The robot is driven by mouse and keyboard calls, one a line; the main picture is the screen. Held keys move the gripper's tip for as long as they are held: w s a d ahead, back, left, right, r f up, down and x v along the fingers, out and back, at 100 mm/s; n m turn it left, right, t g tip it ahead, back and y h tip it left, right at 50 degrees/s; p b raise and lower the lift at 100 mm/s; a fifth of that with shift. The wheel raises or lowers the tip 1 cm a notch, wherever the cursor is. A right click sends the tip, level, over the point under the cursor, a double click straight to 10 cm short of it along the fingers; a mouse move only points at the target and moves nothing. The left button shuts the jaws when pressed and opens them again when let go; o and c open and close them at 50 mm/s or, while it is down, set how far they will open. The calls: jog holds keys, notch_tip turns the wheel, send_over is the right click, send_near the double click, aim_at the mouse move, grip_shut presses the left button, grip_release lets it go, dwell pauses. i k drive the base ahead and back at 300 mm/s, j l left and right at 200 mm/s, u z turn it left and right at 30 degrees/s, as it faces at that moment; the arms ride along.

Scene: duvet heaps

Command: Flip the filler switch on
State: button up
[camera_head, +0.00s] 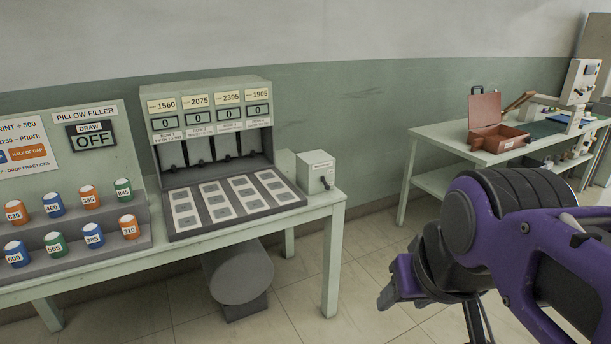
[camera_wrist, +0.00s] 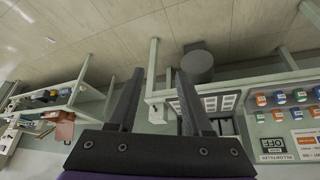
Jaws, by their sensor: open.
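A small pale box (camera_head: 316,172) with a dark lever (camera_head: 325,182) on its front stands at the right end of the green table. Its label is too small to read. The pillow filler panel (camera_head: 85,113) at the left has a DRAW display reading OFF (camera_head: 92,140); the display also shows in the wrist view (camera_wrist: 273,146). My gripper (camera_head: 390,292) is in front of the table's right end, apart from the box and lower in the picture. In the wrist view its two fingers (camera_wrist: 160,72) are spread, with nothing held between them.
A machine with several counters reading 0 (camera_head: 210,112) and a tray of cards (camera_head: 228,203) stand on the table (camera_head: 323,210). Several numbered spools (camera_head: 52,205) sit at the left. A grey round stool-like object (camera_head: 240,275) is underneath. Another table (camera_head: 450,143) with a brown case (camera_head: 497,125) stands right. Floor between the tables is open.

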aim_at(323, 178)
jog(key=i+l, duration=0.1)
jog(key=i, duration=0.45)
jog(key=i+l+u, duration=0.1)
jog(key=i, duration=0.45)
jog(key=i+l+u, duration=0.1)
jog(key=i, duration=0.45)
jog(key=i+l, duration=0.2)
jog(key=i, duration=0.35)
jog(key=j+z, duration=0.35)
jog(key=j, duration=0.2)
jog(key=l+u, duration=0.4)
jog(key=l, duration=0.1)
